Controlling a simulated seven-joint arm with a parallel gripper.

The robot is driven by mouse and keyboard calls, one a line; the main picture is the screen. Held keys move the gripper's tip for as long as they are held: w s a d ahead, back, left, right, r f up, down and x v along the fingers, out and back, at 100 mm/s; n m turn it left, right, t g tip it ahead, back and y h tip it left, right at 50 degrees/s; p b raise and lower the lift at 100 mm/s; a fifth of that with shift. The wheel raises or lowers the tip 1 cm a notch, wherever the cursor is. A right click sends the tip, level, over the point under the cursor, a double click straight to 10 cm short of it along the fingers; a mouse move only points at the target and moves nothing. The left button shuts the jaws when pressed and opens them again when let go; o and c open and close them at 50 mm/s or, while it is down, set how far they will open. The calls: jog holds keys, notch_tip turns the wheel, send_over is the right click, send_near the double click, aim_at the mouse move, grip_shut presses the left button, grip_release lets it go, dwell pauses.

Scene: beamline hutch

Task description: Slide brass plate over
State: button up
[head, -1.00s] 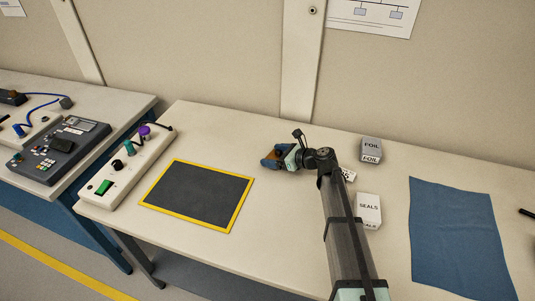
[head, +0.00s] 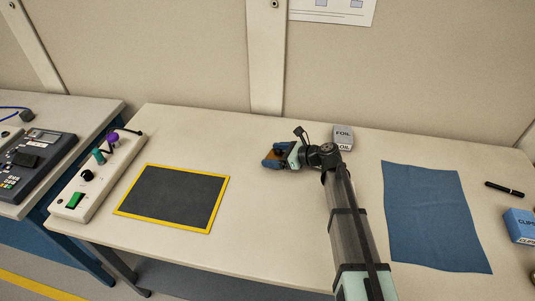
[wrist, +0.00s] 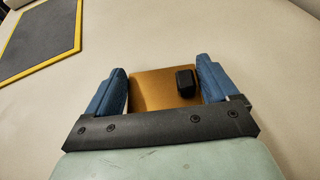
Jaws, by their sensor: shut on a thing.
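A brass plate (wrist: 150,92) with a small black block (wrist: 186,83) on it lies between the blue fingers of my gripper (wrist: 160,67) in the wrist view. The fingers are shut on its two sides. In the head view my gripper (head: 272,160) is low over the middle of the pale bench, and only a brownish bit of the plate shows there. I cannot tell whether the plate touches the bench. A dark mat with a yellow border (head: 171,197) lies to the left, apart from the plate. It also shows at the upper left of the wrist view (wrist: 40,38).
A FOIL box (head: 343,136) stands just right of my wrist. A blue cloth (head: 433,216) lies right of my arm, with a black pen (head: 504,189) and a blue CLIPS box (head: 520,225) beyond. A switch panel (head: 96,178) stands left of the mat. Bench between mat and gripper is clear.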

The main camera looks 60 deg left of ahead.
jog(key=shift+w+d, duration=0.9)
jog(key=o, duration=1.1)
jog(key=shift+o, duration=0.2)
jog(key=v, duration=1.3)
jog(key=shift+r, duration=0.15)
jog(key=shift+w+d+r, duration=0.1)
jog(key=shift+w+d, duration=0.1)
jog(key=shift+d, duration=0.1)
